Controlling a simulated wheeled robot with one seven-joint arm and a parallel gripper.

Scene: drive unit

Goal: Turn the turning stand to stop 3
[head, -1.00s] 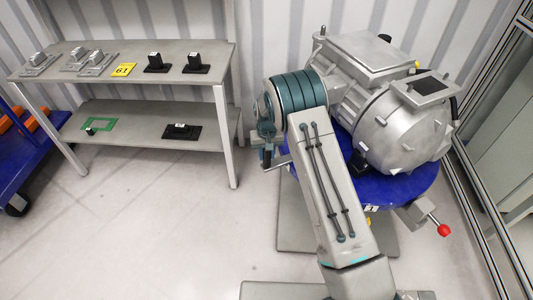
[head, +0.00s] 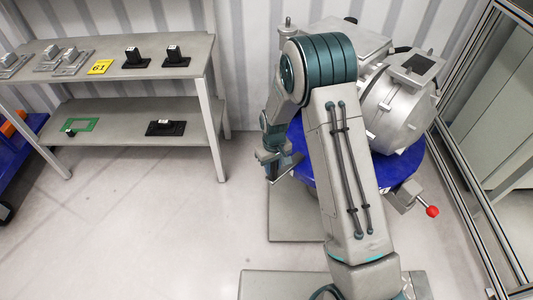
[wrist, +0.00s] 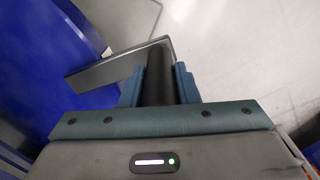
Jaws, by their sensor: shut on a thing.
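The turning stand is a blue round plate (head: 408,172) with a large grey motor unit (head: 393,118) on it, partly hidden by my arm. The plate's blue edge also fills the left of the wrist view (wrist: 35,60). A grey metal bar (wrist: 112,70) reaches out from beside the plate and carries a dark round grip (wrist: 160,72). My gripper (head: 270,165) is at the plate's left side. In the wrist view its teal fingers (wrist: 160,88) are shut around the dark grip. Any stop marks are hidden or too small to read.
A lever with a red knob (head: 432,211) sticks out at the stand's right front. A grey shelf table (head: 185,55) with black and grey parts and a yellow 61 sign (head: 100,67) stands at the left. A framed glass partition (head: 470,190) borders the right. The floor at left front is clear.

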